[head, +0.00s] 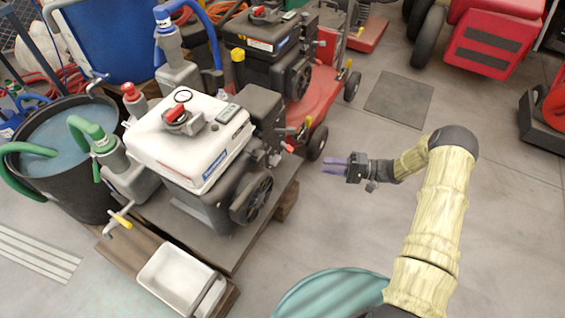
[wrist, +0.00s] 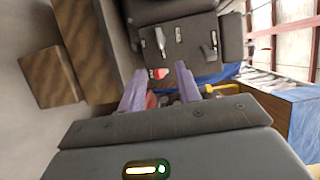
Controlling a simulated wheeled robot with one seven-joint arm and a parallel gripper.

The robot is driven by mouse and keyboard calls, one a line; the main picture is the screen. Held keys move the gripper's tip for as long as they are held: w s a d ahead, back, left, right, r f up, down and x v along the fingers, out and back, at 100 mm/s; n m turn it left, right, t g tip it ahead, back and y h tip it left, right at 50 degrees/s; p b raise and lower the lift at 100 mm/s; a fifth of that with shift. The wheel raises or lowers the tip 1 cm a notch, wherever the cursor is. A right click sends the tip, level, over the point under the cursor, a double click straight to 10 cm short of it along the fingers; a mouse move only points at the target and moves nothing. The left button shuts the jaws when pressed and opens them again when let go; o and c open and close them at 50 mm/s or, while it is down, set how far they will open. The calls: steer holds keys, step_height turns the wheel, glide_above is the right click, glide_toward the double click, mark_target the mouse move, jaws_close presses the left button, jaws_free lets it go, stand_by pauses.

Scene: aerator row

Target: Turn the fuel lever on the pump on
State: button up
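The pump (head: 192,140), a white-topped engine with a grey pump body, stands on a wooden pallet at the left of the head view. A small red-tipped lever (head: 288,147) shows on its right side, near the carburettor; it also shows in the wrist view (wrist: 158,74). I cannot tell for sure that this is the fuel lever or which way it is set. My gripper (head: 328,164) has purple fingers and is to the right of the lever, apart from it and pointing at the pump. In the wrist view its fingers (wrist: 160,77) are spread, with nothing held.
A red machine (head: 310,90) with a black engine and wheels stands behind the pump. A black bucket of water (head: 75,190) is at left, and a white tray (head: 175,275) is in front.

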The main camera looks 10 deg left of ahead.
mark_target(278, 161)
steer(key=a+b, duration=0.2)
steer(key=a, duration=0.2)
steer(key=a+b, duration=0.1)
steer(key=a, duration=0.4)
steer(key=s+a+b, duration=0.1)
steer(key=a+b, duration=0.1)
steer(key=a, duration=0.3)
steer(key=shift+a+f+b, duration=0.15)
steer(key=shift+a+b, duration=0.1)
steer(key=shift+b, duration=0.05)
steer(key=shift+a, duration=0.5)
jaws_close()
